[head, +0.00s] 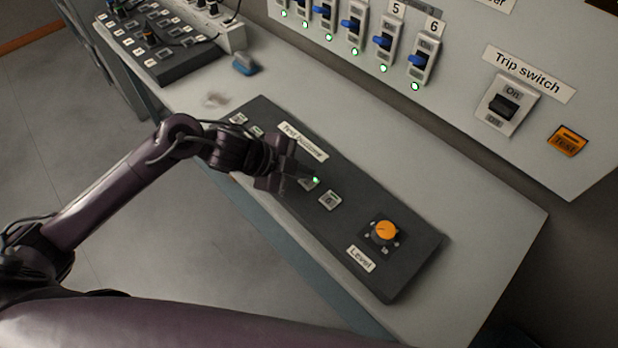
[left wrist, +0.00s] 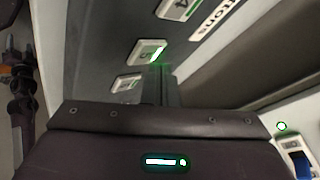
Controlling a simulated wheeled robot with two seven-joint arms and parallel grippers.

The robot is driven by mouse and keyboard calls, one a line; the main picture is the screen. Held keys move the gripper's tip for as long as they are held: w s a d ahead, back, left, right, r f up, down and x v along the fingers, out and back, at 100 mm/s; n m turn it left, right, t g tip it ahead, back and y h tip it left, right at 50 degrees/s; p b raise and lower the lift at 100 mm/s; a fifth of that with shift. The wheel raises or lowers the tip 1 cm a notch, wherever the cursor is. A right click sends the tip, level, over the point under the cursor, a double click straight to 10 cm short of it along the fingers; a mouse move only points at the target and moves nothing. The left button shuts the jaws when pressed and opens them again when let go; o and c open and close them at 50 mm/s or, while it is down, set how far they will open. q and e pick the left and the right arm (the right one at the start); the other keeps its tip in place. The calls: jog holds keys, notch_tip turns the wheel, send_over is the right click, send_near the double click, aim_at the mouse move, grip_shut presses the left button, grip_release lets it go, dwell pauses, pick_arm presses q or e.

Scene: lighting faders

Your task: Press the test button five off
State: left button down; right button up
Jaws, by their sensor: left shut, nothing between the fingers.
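Test button five (head: 308,184) is a small pale button on the dark test panel (head: 402,268), with a bright green light at its edge. It also shows lit in the left wrist view (left wrist: 147,52). My left gripper (head: 312,178) is shut and empty, its fingertips right at button five and partly covering it. In the left wrist view the fingers (left wrist: 158,72) end close to that button; I cannot tell whether they touch it. Button six (head: 329,200) lies just beyond, its light dim. The gripper and forearm hide some of the other buttons.
An orange level knob (head: 385,231) stands on the same panel. A fader desk (head: 165,68) and a blue object (head: 245,64) lie at the back left.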

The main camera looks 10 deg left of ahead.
aim_at(304, 182)
pick_arm(q)
jog(key=shift+f, duration=0.1)
dwell(0.5)
jog(key=shift+f, duration=0.4)
jog(key=shift+r+p, duration=0.35)
jog(key=shift+r, duration=0.15)
notch_tip(304, 182, up, 6)
jog(key=p, duration=0.6)
jog(key=shift+d, duration=0.1)
dwell(0.5)
